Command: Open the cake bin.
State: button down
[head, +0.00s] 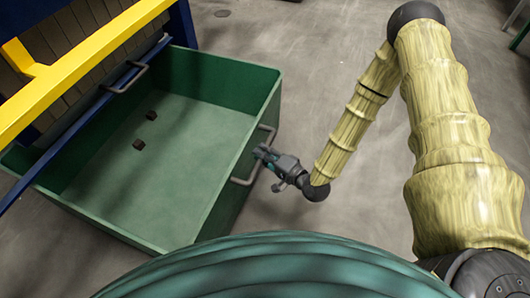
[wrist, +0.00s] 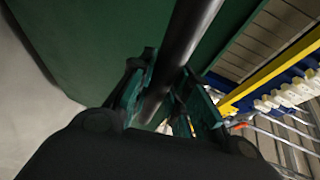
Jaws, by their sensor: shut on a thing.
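The cake bin (head: 185,113) is a green open box, drawn out from under the blue and yellow press frame at the left of the head view. Two small dark lumps (head: 145,131) lie on its floor. A grey bar handle (head: 262,157) stands on its right-hand outer wall. My gripper (head: 262,154) is at this handle, with my arm reaching in from the right. In the wrist view the dark handle bar (wrist: 179,50) runs between the two teal fingers, which are shut on it. The green bin wall (wrist: 95,45) is behind the bar.
A yellow rail (head: 80,68) and blue frame of the press stand over the bin's left side. Another dark handle (head: 127,78) is near the blue edge there. The grey concrete floor (head: 300,60) is clear behind and to the right of the bin.

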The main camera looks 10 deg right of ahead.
jog(key=shift+s, duration=0.1)
jog(key=c, duration=1.3)
grip_release()
jog(key=v, duration=1.2)
